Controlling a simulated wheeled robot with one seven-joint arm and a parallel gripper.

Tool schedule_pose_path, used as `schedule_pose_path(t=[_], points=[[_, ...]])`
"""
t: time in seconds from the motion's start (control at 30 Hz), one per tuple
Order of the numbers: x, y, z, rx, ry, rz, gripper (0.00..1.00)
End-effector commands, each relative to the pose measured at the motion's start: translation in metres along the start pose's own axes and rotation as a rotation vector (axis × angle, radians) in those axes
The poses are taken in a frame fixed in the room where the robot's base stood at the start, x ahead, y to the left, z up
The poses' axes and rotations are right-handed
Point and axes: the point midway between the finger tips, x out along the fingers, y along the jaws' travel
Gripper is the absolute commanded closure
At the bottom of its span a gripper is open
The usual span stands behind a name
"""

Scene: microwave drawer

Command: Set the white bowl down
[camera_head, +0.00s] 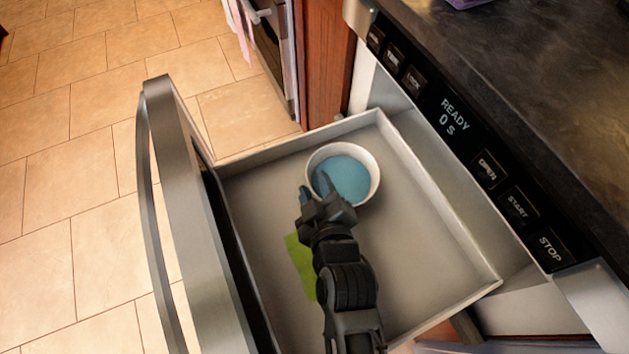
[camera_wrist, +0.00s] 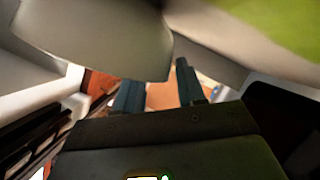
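The white bowl (camera_head: 376,178), with a blue inside, is at the far end of the open microwave drawer (camera_head: 405,265). In the head view I cannot tell whether its base touches the drawer floor. My gripper (camera_head: 313,186) is at the bowl's near-left rim, one blue finger over the inside and one outside. In the wrist view the bowl's pale outer wall (camera_wrist: 95,35) fills the upper left and hides one fingertip. The fingers (camera_wrist: 158,85) stand apart there, with a visible gap between them.
A lime-green flat item (camera_head: 300,262) lies in the drawer, partly behind my arm. The drawer's steel front and handle (camera_head: 195,215) are at left, the control panel (camera_head: 470,150) and dark counter (camera_head: 540,80) at right. The drawer floor right of my arm is clear.

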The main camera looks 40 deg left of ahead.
Motion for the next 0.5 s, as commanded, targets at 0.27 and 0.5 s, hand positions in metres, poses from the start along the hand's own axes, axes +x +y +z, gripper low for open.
schedule_pose_path(t=[0.27,0.5], points=[[-0.058,0.000,0.001,0.001,-0.002,-0.001,0.60],[-0.094,0.000,0.000,0.001,-0.001,-0.001,0.60]])
